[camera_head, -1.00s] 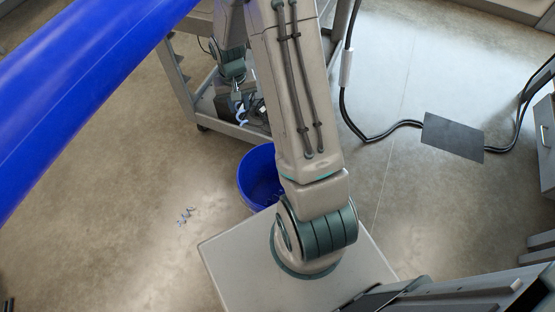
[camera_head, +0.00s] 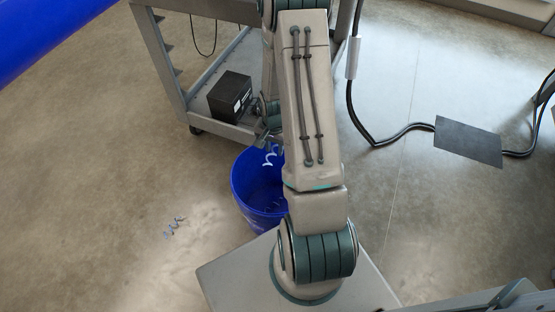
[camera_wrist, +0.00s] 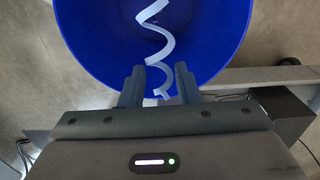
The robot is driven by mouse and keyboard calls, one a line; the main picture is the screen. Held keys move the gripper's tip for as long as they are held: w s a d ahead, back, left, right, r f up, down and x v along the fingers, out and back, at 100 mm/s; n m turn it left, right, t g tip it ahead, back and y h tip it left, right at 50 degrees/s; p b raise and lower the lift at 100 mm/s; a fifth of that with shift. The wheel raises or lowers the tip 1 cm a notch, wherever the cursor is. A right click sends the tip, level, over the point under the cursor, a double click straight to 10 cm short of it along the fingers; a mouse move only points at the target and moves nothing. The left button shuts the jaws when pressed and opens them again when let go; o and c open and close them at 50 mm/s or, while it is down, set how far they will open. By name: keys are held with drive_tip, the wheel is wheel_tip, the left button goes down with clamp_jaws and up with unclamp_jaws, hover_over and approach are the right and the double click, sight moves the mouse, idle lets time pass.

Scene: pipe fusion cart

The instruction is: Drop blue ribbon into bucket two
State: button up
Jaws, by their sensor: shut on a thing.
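My gripper (camera_wrist: 159,80) is shut on a pale blue, curled ribbon (camera_wrist: 156,43) in the wrist view. The ribbon hangs from between the fingers, over the open mouth of a blue bucket (camera_wrist: 90,45). In the head view the ribbon (camera_head: 270,153) shows as a small pale curl at the bucket's far rim. The bucket (camera_head: 244,193) stands on the floor in front of the cart, its right side hidden behind my arm. No number on the bucket can be read. My gripper (camera_head: 267,142) is small and partly hidden there.
A grey cart (camera_head: 222,134) with a black box (camera_head: 230,96) on its lower shelf stands just behind the bucket. Another curled scrap (camera_head: 174,226) lies on the floor at left. A large blue pipe (camera_head: 45,30) crosses the upper left. A dark plate (camera_head: 468,142) and cables lie right.

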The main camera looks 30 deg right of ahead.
drive_tip(key=f, duration=0.2)
drive_tip(key=f+b, duration=0.1)
drive_tip(key=shift+s+d+m, duration=0.35)
drive_tip(key=shift+s+m, duration=0.05)
wheel_tip(320, 180, down, 6)
drive_tip(key=b, duration=0.4)
drive_tip(key=shift+r, duration=0.15)
drive_tip(key=o, duration=1)
drive_tip(key=shift+r, duration=0.1)
wheel_tip(320, 180, up, 14)
drive_tip(key=p, duration=0.4)
